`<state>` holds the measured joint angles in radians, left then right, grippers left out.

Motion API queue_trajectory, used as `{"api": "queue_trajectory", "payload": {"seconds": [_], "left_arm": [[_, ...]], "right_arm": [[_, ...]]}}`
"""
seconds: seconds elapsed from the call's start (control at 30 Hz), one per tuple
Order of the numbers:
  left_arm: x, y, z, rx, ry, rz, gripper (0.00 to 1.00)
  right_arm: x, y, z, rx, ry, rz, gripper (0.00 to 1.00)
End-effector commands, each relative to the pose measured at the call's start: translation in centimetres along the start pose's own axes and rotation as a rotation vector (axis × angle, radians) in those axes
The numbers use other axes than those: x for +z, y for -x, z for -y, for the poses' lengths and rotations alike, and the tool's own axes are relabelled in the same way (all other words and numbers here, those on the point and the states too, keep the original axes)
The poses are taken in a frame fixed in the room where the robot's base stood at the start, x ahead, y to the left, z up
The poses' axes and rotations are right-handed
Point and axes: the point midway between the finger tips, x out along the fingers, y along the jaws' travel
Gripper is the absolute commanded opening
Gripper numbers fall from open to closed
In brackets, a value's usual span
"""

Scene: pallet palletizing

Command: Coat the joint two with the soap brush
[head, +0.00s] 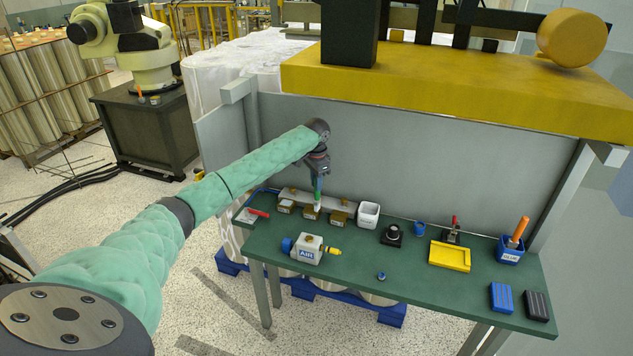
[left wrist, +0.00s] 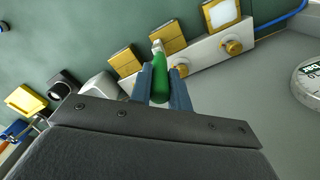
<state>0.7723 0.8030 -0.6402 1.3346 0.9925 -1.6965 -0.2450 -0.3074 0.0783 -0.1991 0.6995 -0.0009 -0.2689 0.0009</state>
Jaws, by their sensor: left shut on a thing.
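My left gripper (head: 318,182) is shut on the soap brush (head: 318,194), which has a green handle and a pale tip pointing down. The brush also shows between the fingers in the left wrist view (left wrist: 159,78). A grey bar at the back of the green bench carries three brass joints: left (head: 284,207), middle (head: 311,213) and right (head: 338,219). The brush tip is at the middle joint, which also shows in the left wrist view (left wrist: 168,38). I cannot tell whether the tip touches it. My right gripper is not in view.
On the bench (head: 395,275) stand a white cup (head: 368,213), an AIR unit (head: 307,249), a black knob (head: 391,235), a yellow tray (head: 449,255) and a blue GLUE cup (head: 510,250). A grey panel (head: 410,150) rises behind. A round dial (left wrist: 308,82) shows at right.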

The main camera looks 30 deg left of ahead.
Motion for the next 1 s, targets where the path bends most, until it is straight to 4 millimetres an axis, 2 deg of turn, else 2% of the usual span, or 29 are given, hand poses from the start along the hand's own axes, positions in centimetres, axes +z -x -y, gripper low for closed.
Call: {"api": "queue_trajectory", "payload": {"seconds": [0.33, 0.67, 1.0], "left_arm": [[0.1, -0.2, 0.1, 0.0, 0.0, 0.0, 0.0], [1.3, -0.1, 1.5, 0.0, 0.001, 0.0, 0.0], [2.2, -0.3, 2.5, 0.0, 0.0, 0.002, 0.0]], "right_arm": [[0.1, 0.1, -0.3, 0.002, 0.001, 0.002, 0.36], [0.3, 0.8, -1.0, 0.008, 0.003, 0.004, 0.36], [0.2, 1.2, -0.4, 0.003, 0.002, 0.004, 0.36]]}}
